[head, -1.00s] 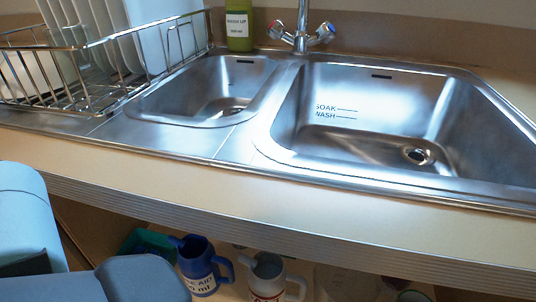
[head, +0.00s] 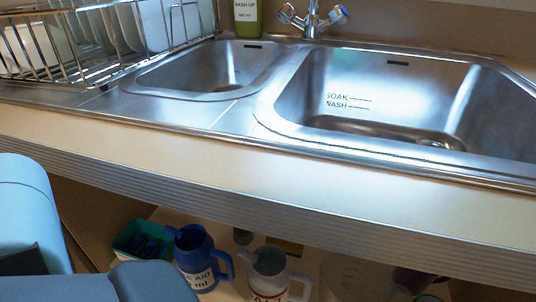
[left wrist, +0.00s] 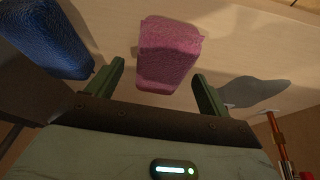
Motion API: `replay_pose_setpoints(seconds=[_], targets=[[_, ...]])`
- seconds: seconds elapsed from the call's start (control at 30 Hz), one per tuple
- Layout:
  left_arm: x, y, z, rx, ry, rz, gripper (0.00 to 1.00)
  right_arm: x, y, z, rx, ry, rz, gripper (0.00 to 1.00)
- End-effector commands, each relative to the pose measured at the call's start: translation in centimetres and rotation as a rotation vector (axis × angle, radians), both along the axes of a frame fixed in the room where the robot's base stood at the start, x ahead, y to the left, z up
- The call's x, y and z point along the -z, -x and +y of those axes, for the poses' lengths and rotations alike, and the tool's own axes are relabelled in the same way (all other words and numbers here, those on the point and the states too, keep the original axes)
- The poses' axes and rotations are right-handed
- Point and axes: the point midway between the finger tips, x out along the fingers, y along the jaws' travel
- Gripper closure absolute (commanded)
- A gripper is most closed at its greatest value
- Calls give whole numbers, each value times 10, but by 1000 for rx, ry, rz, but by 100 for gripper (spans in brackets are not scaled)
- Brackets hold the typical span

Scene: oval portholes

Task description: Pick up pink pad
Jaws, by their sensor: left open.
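The pink pad (left wrist: 168,50) is a rough-textured block in the upper middle of the left wrist view. My left gripper (left wrist: 158,72) is open and empty, its two green fingers on either side of the pad's lower end. The pad appears ahead of the fingers; I cannot tell how deep it sits between them. The pad does not show in the head view, where only links of my left arm appear at the lower left. My right gripper is not in view.
A blue textured pad (left wrist: 48,38) lies left of the pink one; a grey flat shape (left wrist: 255,92) is at right. Below the worktop edge (head: 250,217) stand a teal tray (head: 128,243), a blue jug (head: 193,254) and a white jug (head: 268,270). The sink (head: 390,95) is above.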

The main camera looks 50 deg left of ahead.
Motion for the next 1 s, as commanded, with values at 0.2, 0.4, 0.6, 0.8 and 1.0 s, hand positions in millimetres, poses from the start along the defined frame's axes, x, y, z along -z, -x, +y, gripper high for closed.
replay_pose_setpoints(seconds=[0.2,0.4,0.6,0.8,1.0], targets=[[15,-4,2,0,0,1,20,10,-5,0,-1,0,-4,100],[13,-4,2,0,0,1,20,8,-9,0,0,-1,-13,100],[15,-4,2,0,0,1,20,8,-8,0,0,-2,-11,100],[17,-4,2,0,0,1,20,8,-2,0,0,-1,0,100],[19,-4,2,0,0,1,20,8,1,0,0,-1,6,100]])
